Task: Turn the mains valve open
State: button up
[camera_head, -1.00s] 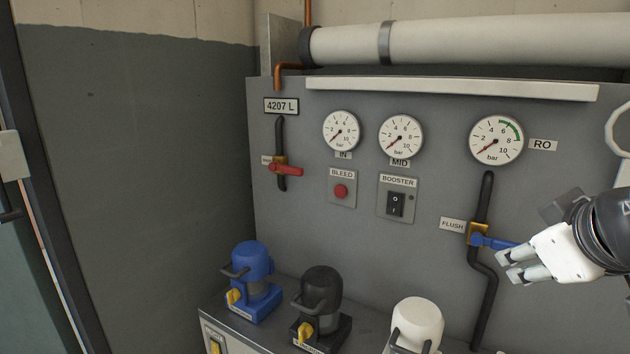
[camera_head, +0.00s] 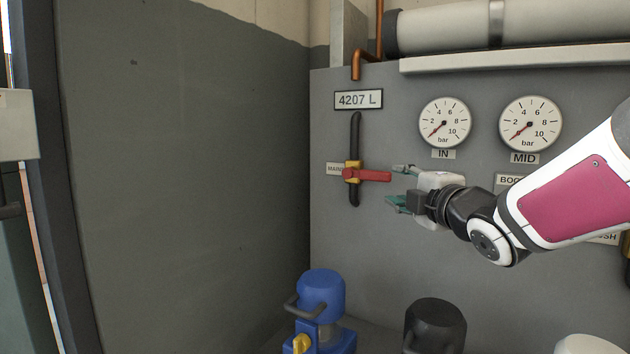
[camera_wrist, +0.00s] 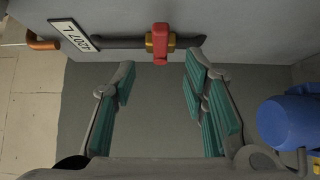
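The mains valve has a red lever handle (camera_head: 368,175) on a yellow body (camera_head: 352,171), set in a dark vertical pipe on the grey panel. The lever points right, crosswise to the pipe. My gripper (camera_head: 398,186) is just right of the lever's free end, its fingers spread and facing the lever. In the wrist view the gripper (camera_wrist: 160,105) is open and empty, and the red lever (camera_wrist: 160,44) shows beyond and between its fingertips. A label (camera_head: 334,169), partly hidden by the valve, reads "MAIN".
The panel carries the IN gauge (camera_head: 444,123), the MID gauge (camera_head: 530,124) and a 4207 L plate (camera_head: 358,99). A blue pump (camera_head: 320,295) and a black pump (camera_head: 435,325) stand below. The dark wall at left is clear.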

aim_at(378, 177)
jog(key=w, duration=0.4)
jog(key=w+a, duration=0.1)
jog(key=w, duration=0.3)
jog(key=w+a, duration=0.1)
jog(key=w, duration=0.3)
jog(key=shift+d, duration=0.1)
grip_shut()
